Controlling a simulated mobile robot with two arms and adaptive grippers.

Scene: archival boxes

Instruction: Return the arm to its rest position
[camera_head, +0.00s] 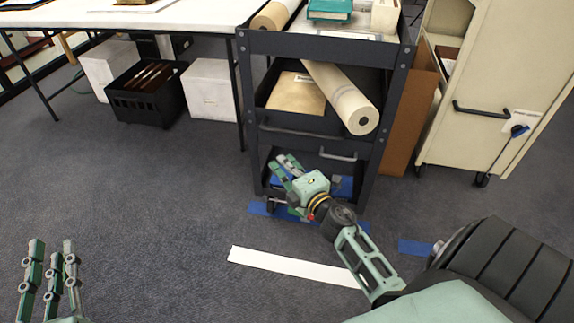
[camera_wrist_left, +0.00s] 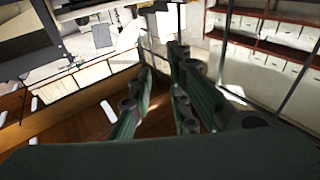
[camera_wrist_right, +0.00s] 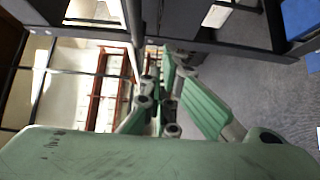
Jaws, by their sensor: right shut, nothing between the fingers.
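My right arm reaches from the lower right toward the dark cart (camera_head: 325,48). Its green gripper (camera_head: 286,168) is in front of the cart's lowest level, with its fingers pointing toward the cart. In the right wrist view my right gripper (camera_wrist_right: 160,72) has its fingers brought together with nothing held. Whether it touches the cart is unclear. My left gripper (camera_head: 52,262) is at the lower left of the head view, fingers up over bare carpet. In the left wrist view my left gripper (camera_wrist_left: 160,62) shows a gap between its fingers and is empty.
The cart carries a rolled sheet (camera_head: 343,100), a tan folder (camera_head: 296,92) and a teal box (camera_head: 330,8). A cream cabinet (camera_head: 490,75) stands to its right. A white table (camera_head: 150,18) with a black crate (camera_head: 148,110) below stands left.

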